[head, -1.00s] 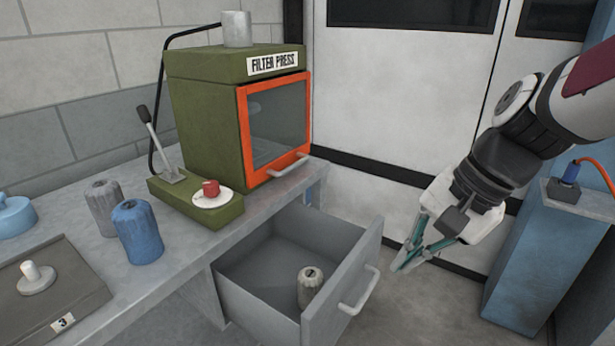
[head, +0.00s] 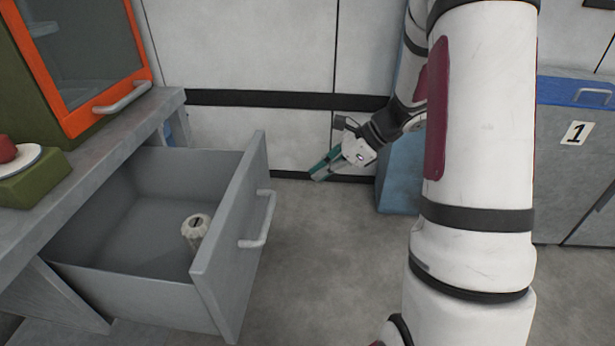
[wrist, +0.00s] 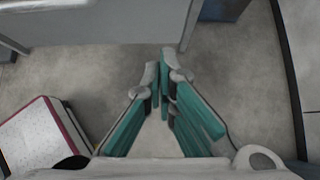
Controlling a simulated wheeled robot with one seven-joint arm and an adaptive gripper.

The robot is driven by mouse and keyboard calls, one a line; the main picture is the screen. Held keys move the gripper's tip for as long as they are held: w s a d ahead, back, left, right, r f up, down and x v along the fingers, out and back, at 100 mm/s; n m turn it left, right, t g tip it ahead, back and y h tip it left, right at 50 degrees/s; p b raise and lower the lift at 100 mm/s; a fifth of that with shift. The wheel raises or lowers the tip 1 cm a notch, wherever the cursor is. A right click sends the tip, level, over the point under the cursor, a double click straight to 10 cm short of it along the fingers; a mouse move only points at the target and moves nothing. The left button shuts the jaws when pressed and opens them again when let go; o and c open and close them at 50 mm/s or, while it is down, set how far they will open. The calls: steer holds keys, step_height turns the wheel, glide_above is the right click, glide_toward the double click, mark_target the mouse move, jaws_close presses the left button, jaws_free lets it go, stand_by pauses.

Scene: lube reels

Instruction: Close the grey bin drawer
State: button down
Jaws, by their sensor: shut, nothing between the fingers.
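The grey bin drawer (head: 125,285) is pulled out from under the workbench in the head view. Its front panel (head: 228,240) carries a pale bar handle (head: 262,222) on the outer face. A cream ribbed cylinder (head: 194,232) stands inside the drawer near the front panel. My gripper (head: 318,174) is to the right of the drawer and farther back, apart from the handle, with its teal fingers shut and empty. In the wrist view the fingertips (wrist: 163,62) meet above bare floor, and a grey panel (wrist: 100,22) crosses the top left, probably the drawer.
The grey workbench (head: 110,135) bears the green press with an orange-framed door (head: 95,105). A blue cabinet (head: 398,185) stands behind my arm. A grey-blue unit marked 1 (head: 575,150) is at the right. The floor (head: 320,270) right of the drawer is clear.

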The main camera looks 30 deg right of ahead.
steer(key=w+a+f+b, duration=0.3)
steer(key=w+a+f, duration=0.3)
steer(key=a, duration=0.2)
steer(key=shift+a, duration=0.15)
steer(key=w+a+p, duration=0.2)
steer(key=w+a, duration=0.6)
steer(key=a, duration=0.3)
steer(key=w+a+p, duration=0.1)
steer(key=w+a, duration=0.7)
steer(key=a, duration=0.3)
steer(key=shift+p, duration=0.4)
steer(key=shift+a+r, duration=0.1)
steer(key=shift+a, duration=0.1)
